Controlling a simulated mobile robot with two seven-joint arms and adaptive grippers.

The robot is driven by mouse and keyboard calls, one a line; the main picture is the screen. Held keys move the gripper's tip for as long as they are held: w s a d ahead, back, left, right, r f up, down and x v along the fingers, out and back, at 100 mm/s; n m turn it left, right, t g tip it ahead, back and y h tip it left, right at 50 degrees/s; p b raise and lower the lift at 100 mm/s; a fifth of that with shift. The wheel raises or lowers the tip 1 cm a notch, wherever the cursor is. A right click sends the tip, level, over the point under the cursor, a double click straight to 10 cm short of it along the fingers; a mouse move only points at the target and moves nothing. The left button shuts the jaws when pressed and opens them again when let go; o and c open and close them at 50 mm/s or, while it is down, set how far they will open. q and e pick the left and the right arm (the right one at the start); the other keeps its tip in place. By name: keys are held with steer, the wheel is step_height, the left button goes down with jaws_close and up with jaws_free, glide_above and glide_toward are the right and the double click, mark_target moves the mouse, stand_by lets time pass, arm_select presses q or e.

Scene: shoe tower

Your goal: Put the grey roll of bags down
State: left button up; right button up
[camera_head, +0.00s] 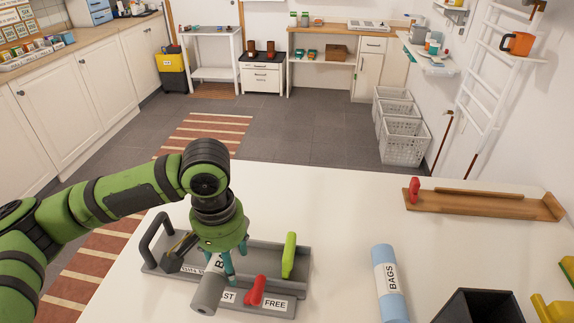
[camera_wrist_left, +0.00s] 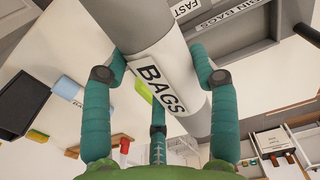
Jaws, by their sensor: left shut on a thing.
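The grey roll of bags (camera_head: 207,293), with a white BAGS label, is in my left gripper (camera_head: 227,272). In the left wrist view the teal fingers (camera_wrist_left: 162,75) are closed around the roll (camera_wrist_left: 145,28), which lies across them. The roll is over the grey divided tray (camera_head: 151,238), its near end towards the tray's front edge. I cannot tell whether it touches the tray. In the left wrist view the tray (camera_wrist_left: 262,62) shows BIN BAGS and FAST labels. My right gripper is not in view.
The tray holds a dark tool (camera_head: 176,260), a red object (camera_head: 255,291) and a green object (camera_head: 289,255). A blue roll of bags (camera_head: 389,283) lies to the right, beside a black box (camera_head: 478,306). A wooden rack (camera_head: 485,203) is at the back right. The white table between is clear.

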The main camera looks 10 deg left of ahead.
arm_select(q)
steer(key=shift+w+a+f+m, duration=0.1)
steer(key=shift+w+a+m, duration=0.05)
steer(key=shift+w+m, duration=0.35)
steer(key=w+a+f+m, duration=0.7)
steer(key=w+m, duration=0.2)
steer(key=m, duration=0.7)
steer(key=shift+a+m, duration=0.25)
steer(key=shift+m, duration=0.05)
step_height(320, 180, down, 5)
step_height(320, 180, down, 4)
steer(key=shift+f+p, duration=0.1)
steer(key=shift+p, duration=1)
steer(key=shift+f, duration=0.15)
